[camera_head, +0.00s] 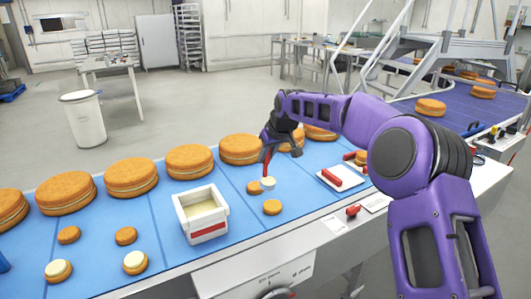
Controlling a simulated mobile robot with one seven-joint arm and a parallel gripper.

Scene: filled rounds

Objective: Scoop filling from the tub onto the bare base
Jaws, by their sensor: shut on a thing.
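My gripper (268,140) is shut on the red handle of a scoop (265,163), which hangs down over the blue belt. At the scoop's lower end is a small whitish part (268,183); I cannot tell whether it is filling or the bowl itself. It is just beside and above a small brown round (254,188). Another small bare round (272,207) lies nearer, with no filling on top. The white tub (207,232) with a red stripe stands to the left, with pale cream filling inside.
Two pale-topped small rounds (135,262) and two brown ones (126,236) lie left of the tub. Several large filled rounds (130,178) line the belt's far side. A white tray (342,184) with a red-handled tool lies on the right.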

